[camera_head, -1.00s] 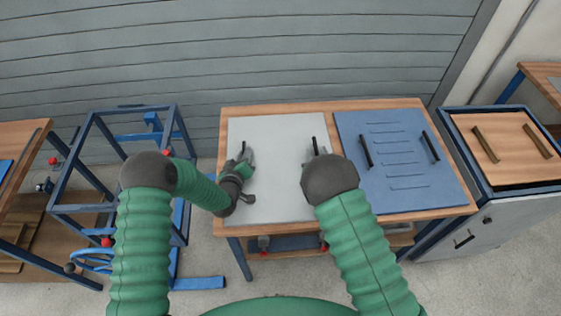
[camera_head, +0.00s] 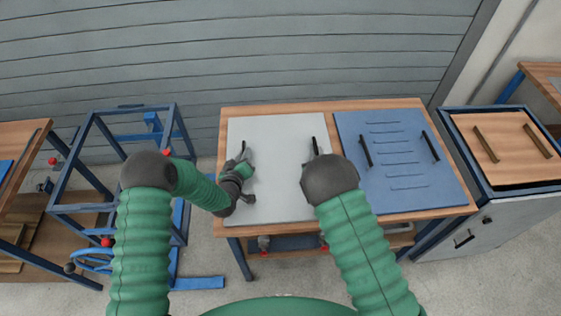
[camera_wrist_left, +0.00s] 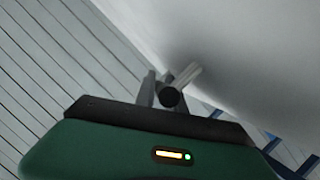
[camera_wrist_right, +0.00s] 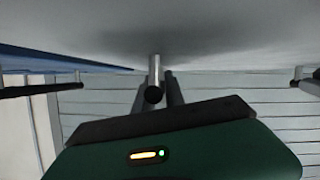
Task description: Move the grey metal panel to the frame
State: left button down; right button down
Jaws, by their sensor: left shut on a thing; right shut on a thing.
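The grey metal panel (camera_head: 280,195) lies flat on the left half of the wooden-topped table, with two dark bar handles. My left gripper (camera_head: 247,158) is shut on the panel's left handle; the left wrist view shows its fingers (camera_wrist_left: 171,84) around the dark bar end. My right gripper is mostly hidden behind its own wrist in the head view. In the right wrist view its fingers (camera_wrist_right: 156,82) are shut on the right handle (camera_head: 315,146). The blue tubular frame (camera_head: 88,210) stands on the floor left of the table.
A blue slotted panel (camera_head: 400,185) with two dark handles lies right beside the grey panel. A cabinet with a wooden panel (camera_head: 515,160) stands at the far right. Another wooden table (camera_head: 22,145) is at the far left. A grey slatted wall (camera_head: 240,50) closes the back.

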pick_arm(q)
jog(key=shift+r, duration=0.1)
dwell(0.8)
